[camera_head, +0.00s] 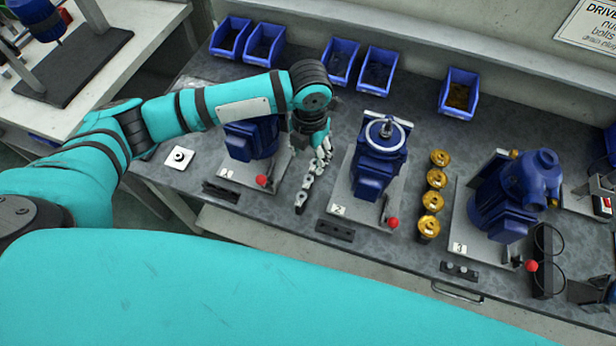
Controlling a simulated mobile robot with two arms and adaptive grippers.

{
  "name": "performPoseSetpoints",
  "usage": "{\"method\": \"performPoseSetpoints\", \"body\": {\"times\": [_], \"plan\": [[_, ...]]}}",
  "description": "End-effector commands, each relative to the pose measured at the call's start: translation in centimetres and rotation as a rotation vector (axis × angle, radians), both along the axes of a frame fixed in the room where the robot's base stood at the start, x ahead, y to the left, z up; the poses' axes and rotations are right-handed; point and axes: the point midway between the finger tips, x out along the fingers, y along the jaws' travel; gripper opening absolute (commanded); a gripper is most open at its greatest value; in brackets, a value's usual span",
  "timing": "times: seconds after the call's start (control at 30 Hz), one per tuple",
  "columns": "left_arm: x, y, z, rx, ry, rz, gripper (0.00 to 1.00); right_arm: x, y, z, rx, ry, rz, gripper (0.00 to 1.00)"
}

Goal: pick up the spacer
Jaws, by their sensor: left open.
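My left gripper (313,174) is open and empty, with silver fingers spread over the bench between the left and middle blue pumps. I cannot tell for sure which part is the spacer. A small metal round piece (179,155) lies on a white square plate at the bench's left end, left of the gripper and apart from it. A silver ring-like part (384,132) sits on top of the middle blue pump (376,165), right of the gripper. My right gripper is not in view.
Blue pumps stand left (250,139) and right (512,195) on plates with red-knobbed levers. Several brass cylinders (432,201) stand in a row between the middle and right pumps. Blue bins (341,60) line the back. The bench's front left edge is near.

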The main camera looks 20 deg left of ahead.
Motion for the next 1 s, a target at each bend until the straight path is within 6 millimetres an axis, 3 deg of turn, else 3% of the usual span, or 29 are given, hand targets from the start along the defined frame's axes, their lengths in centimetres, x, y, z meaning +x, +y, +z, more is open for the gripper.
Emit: {"method": "performPoseSetpoints", "body": {"times": [0.13, 0.37, 0.47, 0.8, 1.0], "plan": [[-0.1, 0.0, -3.0, 0.001, 0.004, 0.002, 0.55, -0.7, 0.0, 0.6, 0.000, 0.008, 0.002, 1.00], [0.0, 0.0, -5.5, 0.000, -0.001, 0.001, 0.55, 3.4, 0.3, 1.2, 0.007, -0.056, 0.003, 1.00], [0.1, 0.0, -6.1, -0.001, 0.000, 0.002, 0.55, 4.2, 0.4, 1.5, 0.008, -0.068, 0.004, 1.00], [0.3, 0.4, -10.5, -0.001, -0.001, 0.001, 0.55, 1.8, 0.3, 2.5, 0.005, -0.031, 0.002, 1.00], [0.4, 0.4, -10.9, 0.000, -0.002, 0.001, 0.55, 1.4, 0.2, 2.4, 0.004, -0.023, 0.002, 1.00]]}}
